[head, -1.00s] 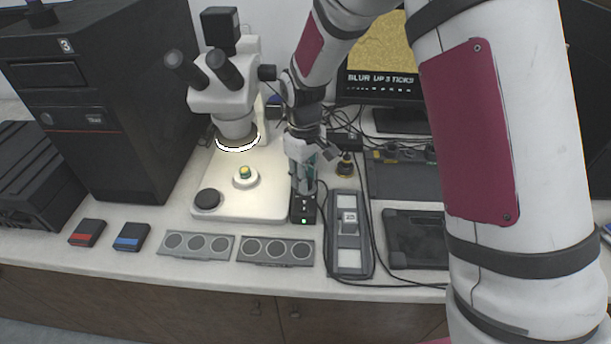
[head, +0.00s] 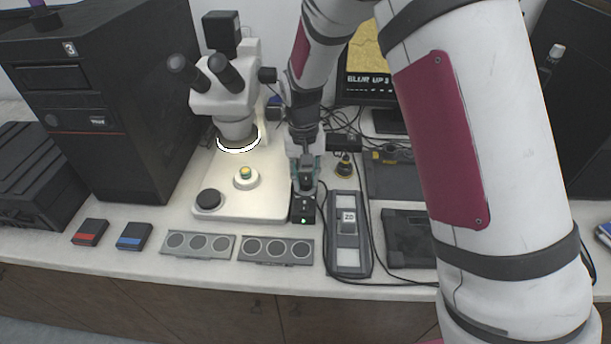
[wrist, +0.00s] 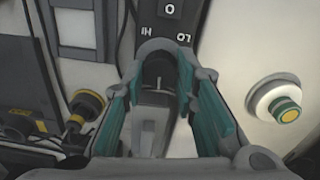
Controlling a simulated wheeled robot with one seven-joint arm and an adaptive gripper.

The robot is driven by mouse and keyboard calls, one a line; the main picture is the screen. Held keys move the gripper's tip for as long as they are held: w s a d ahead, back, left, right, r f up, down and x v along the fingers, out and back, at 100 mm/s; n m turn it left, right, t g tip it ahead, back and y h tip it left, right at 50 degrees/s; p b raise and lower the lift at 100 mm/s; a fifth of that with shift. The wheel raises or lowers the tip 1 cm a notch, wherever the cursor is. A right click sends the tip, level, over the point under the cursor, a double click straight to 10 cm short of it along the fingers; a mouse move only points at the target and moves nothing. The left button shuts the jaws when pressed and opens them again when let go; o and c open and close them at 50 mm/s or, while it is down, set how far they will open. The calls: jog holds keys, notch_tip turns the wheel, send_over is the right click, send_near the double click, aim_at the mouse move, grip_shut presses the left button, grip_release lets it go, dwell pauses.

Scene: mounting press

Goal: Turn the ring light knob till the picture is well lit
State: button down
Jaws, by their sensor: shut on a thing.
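The ring light (head: 238,150) glows white under the microscope head (head: 232,100). Its black control box (head: 302,212) stands at the right edge of the microscope base, with a small green lamp lit. In the wrist view the box (wrist: 172,27) shows the marks 0, HI and LO. My gripper (head: 304,186) is down over the box, shut on the dark knob (wrist: 158,78), which sits between the teal finger pads. The gripper hides the knob in the head view. The monitor (head: 366,82) shows a yellow picture with "BLUR UP 3" below; my arm covers its right part.
A small sample (head: 246,174) sits on a white holder on the microscope base (head: 225,208). Two grey trays (head: 275,251) lie in front. A black computer tower (head: 100,100) stands left.

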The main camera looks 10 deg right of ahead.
aim_at(304, 180)
dwell(0.4)
jog(key=c, duration=1.3)
grip_release()
jog(key=shift+r, duration=0.15)
notch_tip(304, 180, up, 12)
jog(key=shift+a+f, duration=0.15)
dwell(0.5)
